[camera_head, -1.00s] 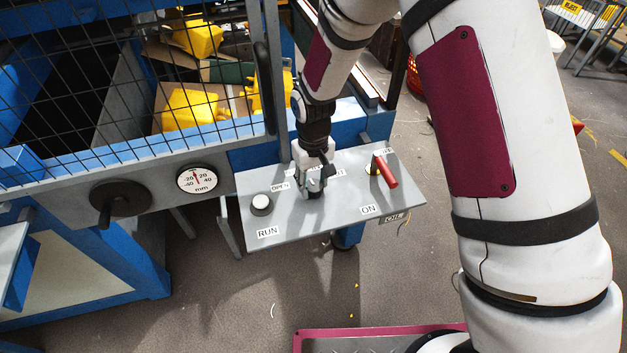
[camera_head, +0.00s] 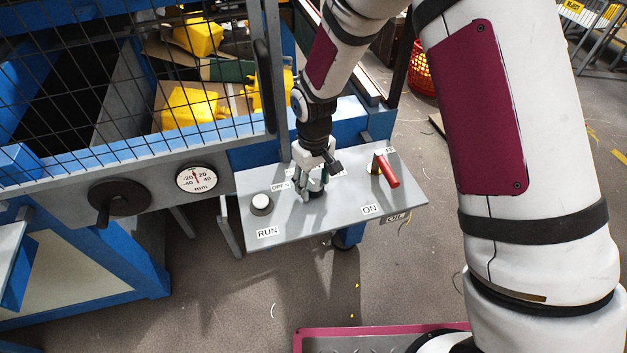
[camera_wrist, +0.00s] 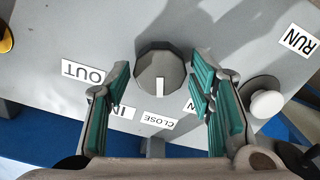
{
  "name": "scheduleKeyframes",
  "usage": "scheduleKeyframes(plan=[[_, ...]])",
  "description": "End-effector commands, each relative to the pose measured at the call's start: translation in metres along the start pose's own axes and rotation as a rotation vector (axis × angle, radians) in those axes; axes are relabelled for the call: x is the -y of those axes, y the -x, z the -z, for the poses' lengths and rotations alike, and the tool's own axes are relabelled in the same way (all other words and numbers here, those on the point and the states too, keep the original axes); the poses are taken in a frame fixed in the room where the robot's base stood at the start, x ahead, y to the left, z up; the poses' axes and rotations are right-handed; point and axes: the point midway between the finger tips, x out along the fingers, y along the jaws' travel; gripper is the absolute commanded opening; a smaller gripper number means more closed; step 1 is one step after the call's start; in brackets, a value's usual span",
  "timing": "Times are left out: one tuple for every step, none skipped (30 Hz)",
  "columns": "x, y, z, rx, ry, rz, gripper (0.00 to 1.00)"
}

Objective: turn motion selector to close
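The motion selector (camera_wrist: 161,68) is a dark grey faceted knob on the grey control panel (camera_wrist: 215,25). Its white pointer mark faces the CLOSE label (camera_wrist: 158,119) in the wrist view. My gripper (camera_wrist: 160,72) is open, with one teal-padded finger on each side of the knob and visible gaps between pads and knob. In the head view my gripper (camera_head: 314,190) points down over the middle of the panel and hides most of the knob. The IN label and another label ending in N are partly covered by the fingers in the wrist view.
A white button (camera_head: 261,203) sits left of my gripper, above the RUN label (camera_head: 268,232). A red-handled switch (camera_head: 387,170) stands to the right. A mesh guard (camera_head: 130,90) with yellow jerry cans (camera_head: 195,107) behind it, a gauge (camera_head: 197,178) and a crank (camera_head: 118,200) are at left.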

Motion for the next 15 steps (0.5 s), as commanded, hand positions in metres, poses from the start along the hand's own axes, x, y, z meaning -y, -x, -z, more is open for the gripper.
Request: scheduleKeyframes(plan=[[0.000, 0.000, 0.000, 0.000, 0.000, 0.000, 0.58], [0.000, 0.000, 0.000, 0.000, 0.000, 0.000, 0.58], [0.000, 0.000, 0.000, 0.000, 0.000, 0.000, 0.58], [0.000, 0.000, 0.000, 0.000, 0.000, 0.000, 0.58], [0.000, 0.000, 0.000, -0.001, 0.000, 0.000, 0.58], [0.000, 0.000, 0.000, -0.001, 0.000, 0.000, 0.58], [0.000, 0.000, 0.000, -0.001, 0.000, 0.000, 0.58], [0.000, 0.000, 0.000, -0.001, 0.000, 0.000, 0.58], [0.000, 0.001, 0.001, -0.001, 0.000, 0.000, 0.58], [0.000, 0.002, 0.001, -0.002, 0.000, 0.000, 0.58], [0.000, 0.004, 0.001, -0.002, 0.000, 0.000, 0.58], [0.000, 0.007, 0.001, -0.003, 0.000, -0.001, 0.58], [0.000, 0.010, 0.001, -0.003, 0.000, -0.001, 0.58], [0.000, 0.014, 0.001, -0.004, 0.000, -0.001, 0.58], [0.000, 0.020, 0.002, -0.005, 0.000, -0.001, 0.58]])
